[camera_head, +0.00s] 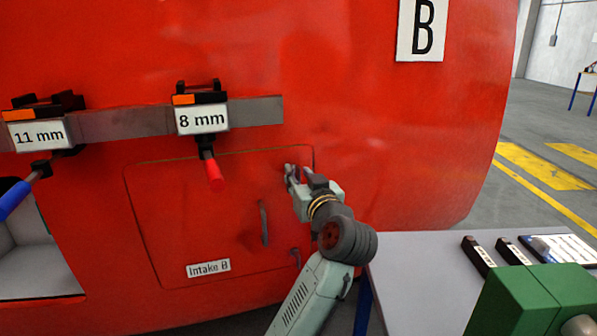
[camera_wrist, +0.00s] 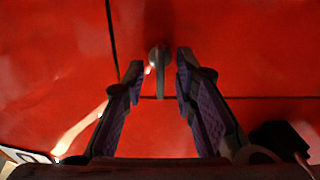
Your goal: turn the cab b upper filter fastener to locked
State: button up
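The upper filter fastener (camera_wrist: 160,58) is a small grey knob with a short lever, on the red surface by a panel seam in the wrist view. My gripper (camera_head: 290,172) is at the upper right corner of the Intake B panel (camera_head: 180,220) and hides this fastener in the head view. In the wrist view my gripper (camera_wrist: 161,72) is open, with one finger on each side of the fastener. A gap shows between the fastener and each finger. Another small fastener (camera_head: 296,257) sits at the panel's lower right edge.
A grey rail (camera_head: 255,111) above the panel holds an 8 mm tool with a red handle (camera_head: 215,177) and an 11 mm tool with a blue handle (camera_head: 14,198). A grey handle (camera_head: 264,223) is on the panel. A table (camera_head: 415,270) with a green box (camera_head: 535,300) stands right.

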jog(key=shift+w+a, duration=0.15)
jog(key=shift+w, duration=0.3)
grip_shut()
dwell(0.3)
